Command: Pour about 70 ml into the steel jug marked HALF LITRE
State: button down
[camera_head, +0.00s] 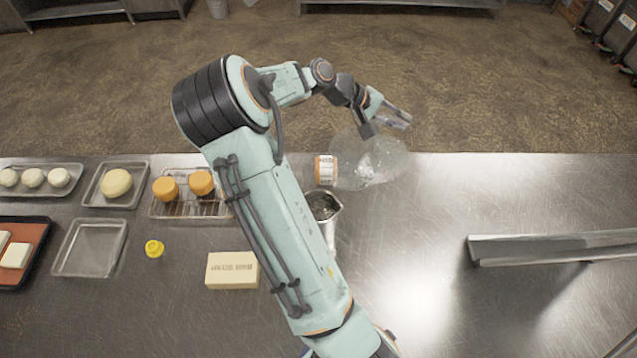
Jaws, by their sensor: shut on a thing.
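My gripper (384,122) is shut on a large clear bottle (375,165), at the far edge of the steel counter. The bottle looks tilted, with its wide end to the right. A small orange-and-white labelled piece (326,170) shows at its left end; I cannot tell whether it is part of the bottle. The steel jug (331,232) stands upright just below that piece in the picture, its open top showing. My arm covers part of the jug's left side, and no marking on it is readable. I cannot make out any liquid stream.
Left on the counter (185,300) are a yellow cap (154,248), a cream block (232,270), a rack (190,208) with two orange rounds, and several trays, one empty (90,248). A raised steel shelf (550,248) stands at right. The counter between is clear.

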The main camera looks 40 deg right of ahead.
dwell(0.8)
jog(key=shift+s+d+f+n+t+y+p, duration=0.1)
jog(key=shift+d+f+n+t+y+p, duration=0.25)
jog(key=shift+d+f+y+p, duration=1.75)
jog(key=shift+s+d+f+n+t+y+p, duration=0.25)
jog(key=shift+f+y, duration=1.05)
jog(key=shift+f, duration=1.95)
jog(key=shift+d+f+n+t+y+p, duration=0.35)
jog(key=shift+d+f+y+p, duration=1.1)
jog(key=shift+f, duration=1.25)
jog(key=shift+a+y, duration=0.2)
jog(key=shift+y, duration=0.15)
